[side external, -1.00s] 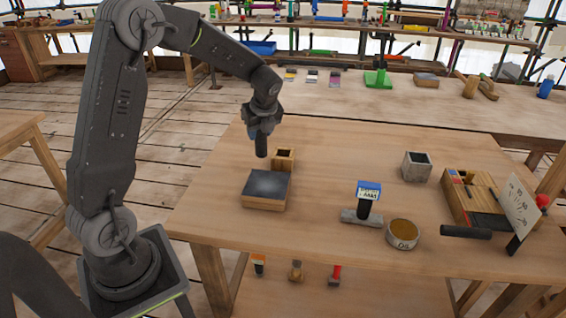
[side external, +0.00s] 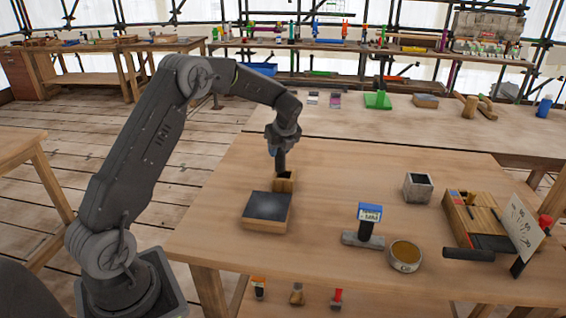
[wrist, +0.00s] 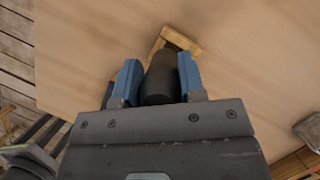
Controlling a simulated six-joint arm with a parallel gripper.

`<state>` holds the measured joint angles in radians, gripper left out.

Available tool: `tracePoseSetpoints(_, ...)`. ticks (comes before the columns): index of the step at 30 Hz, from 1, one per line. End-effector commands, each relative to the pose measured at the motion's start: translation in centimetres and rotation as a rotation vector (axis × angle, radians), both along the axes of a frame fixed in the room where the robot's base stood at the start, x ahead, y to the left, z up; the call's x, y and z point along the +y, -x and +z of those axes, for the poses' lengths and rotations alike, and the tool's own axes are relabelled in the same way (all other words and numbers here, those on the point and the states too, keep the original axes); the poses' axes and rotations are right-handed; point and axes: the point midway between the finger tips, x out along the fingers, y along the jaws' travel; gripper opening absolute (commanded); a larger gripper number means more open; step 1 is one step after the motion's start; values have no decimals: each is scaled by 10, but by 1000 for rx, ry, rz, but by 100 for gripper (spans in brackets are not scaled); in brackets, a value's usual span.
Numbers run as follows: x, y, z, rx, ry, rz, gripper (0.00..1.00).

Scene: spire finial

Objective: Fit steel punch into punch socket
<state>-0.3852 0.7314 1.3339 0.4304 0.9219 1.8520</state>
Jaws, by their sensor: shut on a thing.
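The steel punch (side external: 280,160) is a dark cylinder held upright below my gripper (side external: 281,148). In the wrist view the punch (wrist: 162,80) sits between the two blue fingers of my gripper (wrist: 160,82), which are shut on it. The punch socket (side external: 285,182) is a small wooden block with a dark square opening, standing on the table. The punch's lower end is at or just above the socket's opening; I cannot tell whether it has entered. In the wrist view the socket (wrist: 186,40) shows just beyond the punch, partly hidden by it.
A dark-topped wooden block (side external: 266,208) stands directly in front of the socket. To the right are a grey square pot (side external: 418,187), a hammer-like tool (side external: 365,229), a round tin (side external: 404,256) and a wooden box with a dial card (side external: 478,222). The table between is clear.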

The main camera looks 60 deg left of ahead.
Motion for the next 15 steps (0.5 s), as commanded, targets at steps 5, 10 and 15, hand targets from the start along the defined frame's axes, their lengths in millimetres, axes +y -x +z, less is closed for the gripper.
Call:
tracePoseSetpoints(5, -7, -11, -6, -4, -2, -1, 0)
tracePoseSetpoints(10, -7, -11, -19, -1, -1, 1, 0)
tracePoseSetpoints(15, -7, -10, -42, -1, -2, 0, 0)
